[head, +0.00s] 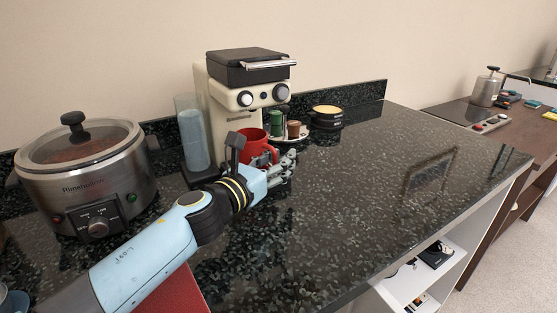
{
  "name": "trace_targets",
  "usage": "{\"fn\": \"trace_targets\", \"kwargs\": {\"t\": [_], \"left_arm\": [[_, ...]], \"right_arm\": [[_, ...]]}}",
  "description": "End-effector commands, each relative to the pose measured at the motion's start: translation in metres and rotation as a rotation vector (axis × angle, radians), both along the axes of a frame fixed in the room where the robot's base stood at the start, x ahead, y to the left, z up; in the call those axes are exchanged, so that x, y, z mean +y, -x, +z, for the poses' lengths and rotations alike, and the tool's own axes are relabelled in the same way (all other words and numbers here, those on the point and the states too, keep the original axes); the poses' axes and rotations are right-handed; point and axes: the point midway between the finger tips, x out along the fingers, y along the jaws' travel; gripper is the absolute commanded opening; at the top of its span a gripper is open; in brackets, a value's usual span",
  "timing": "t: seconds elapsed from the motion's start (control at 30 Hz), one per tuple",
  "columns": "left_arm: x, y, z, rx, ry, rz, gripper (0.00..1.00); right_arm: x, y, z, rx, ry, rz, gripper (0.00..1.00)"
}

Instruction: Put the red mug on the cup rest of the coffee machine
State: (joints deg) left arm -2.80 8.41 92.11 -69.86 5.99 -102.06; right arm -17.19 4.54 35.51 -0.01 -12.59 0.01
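The cream and black coffee machine (243,98) stands on the dark stone counter against the wall. The red mug (256,143) is at the front of the machine, below its knobs. My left gripper (286,166) is right in front of the mug and overlaps its lower part. The gripper and wrist hide the mug's base and the cup rest, so I cannot tell whether the mug touches the rest. I also cannot tell whether the fingers hold the mug. My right gripper is out of view.
A slow cooker (83,185) stands at the left. A clear cylinder (192,135) is beside the machine. A plate (297,137) with green and brown items and a dark round container (327,117) are right of it. The counter (370,180) is clear at the right.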

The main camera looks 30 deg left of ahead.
Motion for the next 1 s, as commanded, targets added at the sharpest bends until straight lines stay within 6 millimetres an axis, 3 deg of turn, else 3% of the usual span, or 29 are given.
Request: {"fn": "trace_targets", "kwargs": {"t": [0.23,0.7,1.0], "left_arm": [[0.001,0.003,0.004,0.001,-0.001,0.0,0.29],[0.01,0.1,-0.001,0.002,-0.001,-0.002,0.29],[0.013,0.12,0.003,0.001,0.0,-0.001,0.29]], "right_arm": [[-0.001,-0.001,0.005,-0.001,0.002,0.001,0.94],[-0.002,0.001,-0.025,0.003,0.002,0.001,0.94],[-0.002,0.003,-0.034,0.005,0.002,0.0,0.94]]}}
